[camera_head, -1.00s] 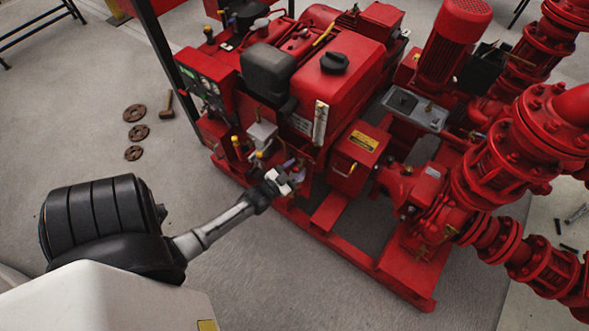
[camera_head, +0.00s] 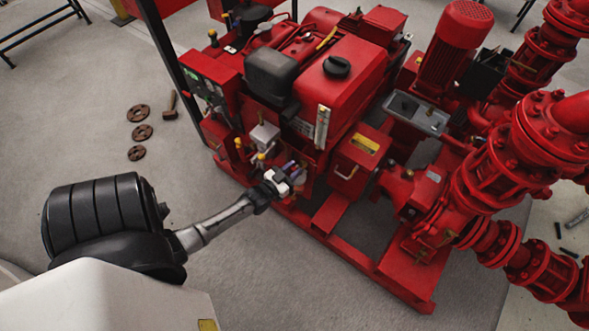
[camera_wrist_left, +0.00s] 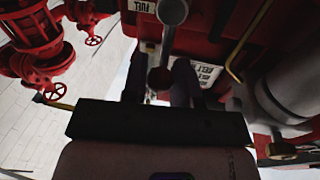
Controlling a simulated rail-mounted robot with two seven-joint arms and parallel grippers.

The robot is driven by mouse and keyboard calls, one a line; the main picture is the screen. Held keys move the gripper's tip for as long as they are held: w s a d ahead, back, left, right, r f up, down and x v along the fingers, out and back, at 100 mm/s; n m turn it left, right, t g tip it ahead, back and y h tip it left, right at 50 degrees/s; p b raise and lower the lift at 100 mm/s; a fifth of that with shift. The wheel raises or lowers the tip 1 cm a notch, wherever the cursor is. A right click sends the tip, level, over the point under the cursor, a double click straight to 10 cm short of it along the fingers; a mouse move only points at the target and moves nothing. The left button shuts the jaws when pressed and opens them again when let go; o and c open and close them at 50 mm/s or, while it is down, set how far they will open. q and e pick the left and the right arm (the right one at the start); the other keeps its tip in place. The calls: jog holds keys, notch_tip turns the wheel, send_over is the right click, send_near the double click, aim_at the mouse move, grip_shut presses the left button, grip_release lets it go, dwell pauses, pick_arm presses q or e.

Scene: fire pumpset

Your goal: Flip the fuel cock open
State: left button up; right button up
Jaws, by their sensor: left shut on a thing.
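The fuel cock's metal lever with a rounded end (camera_wrist_left: 160,78) shows in the left wrist view, below a white FUEL label (camera_wrist_left: 141,5) on the red engine unit (camera_head: 345,80). My left gripper (camera_wrist_left: 158,82) has its two dark fingers either side of this lever and is shut on it. The cock itself is too small and covered to make out there. My right gripper is not in view.
Red pipes and flanges (camera_head: 520,150) stand at the right.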

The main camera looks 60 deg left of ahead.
pick_arm(q)
jog(key=o, duration=0.9)
jog(key=p+v, duration=0.3)
jog(key=v, duration=1)
jog(key=shift+s+d, duration=0.1)
jog(key=shift+s, duration=0.3)
